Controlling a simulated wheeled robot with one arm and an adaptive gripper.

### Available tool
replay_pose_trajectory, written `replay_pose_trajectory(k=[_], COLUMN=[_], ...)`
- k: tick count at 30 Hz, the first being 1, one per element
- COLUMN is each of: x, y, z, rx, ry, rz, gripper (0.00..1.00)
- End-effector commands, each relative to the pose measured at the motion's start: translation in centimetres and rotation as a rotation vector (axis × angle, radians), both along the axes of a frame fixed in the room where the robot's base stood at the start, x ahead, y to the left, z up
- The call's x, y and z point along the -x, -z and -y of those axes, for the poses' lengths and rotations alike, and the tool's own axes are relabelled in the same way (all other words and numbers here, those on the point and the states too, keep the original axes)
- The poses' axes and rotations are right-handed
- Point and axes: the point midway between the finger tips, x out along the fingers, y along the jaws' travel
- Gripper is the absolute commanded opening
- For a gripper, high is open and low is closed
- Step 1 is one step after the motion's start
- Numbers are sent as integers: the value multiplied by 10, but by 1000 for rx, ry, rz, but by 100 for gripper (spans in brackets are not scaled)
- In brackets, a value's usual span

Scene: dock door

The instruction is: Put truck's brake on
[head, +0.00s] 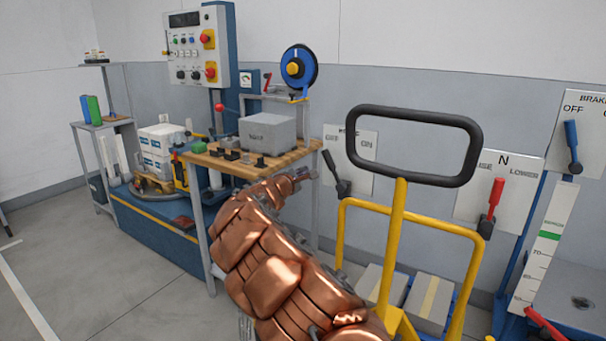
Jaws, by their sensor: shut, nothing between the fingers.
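The yellow truck (398,240) with a black loop handle (413,111) stands at the right of the middle. At the far right, a white plate (590,125) marked "BRAKE" carries a blue lever (572,140). The blue lever points up, leaning slightly left, below the word "OFF"; the plate's right side is cut off by the picture edge. My gripper (304,175) is shut and empty at the end of my copper arm. It is left of the truck, beside the wooden bench top and far from the blue lever.
A red lever (495,199) sits on a plate marked "N" and "LOWER". A dark lever (335,178) sits on another plate with "ON". The wooden bench (228,165) bears a grey block (268,133). Floor is free at the lower left.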

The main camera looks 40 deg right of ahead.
Motion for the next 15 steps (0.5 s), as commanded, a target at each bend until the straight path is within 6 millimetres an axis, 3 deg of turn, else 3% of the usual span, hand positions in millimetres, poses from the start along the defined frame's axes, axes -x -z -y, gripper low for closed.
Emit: replay_pose_trajectory(k=[15], x=[-21], y=[5], z=[49], rx=[-3], ry=[2], rz=[1], gripper=[0])
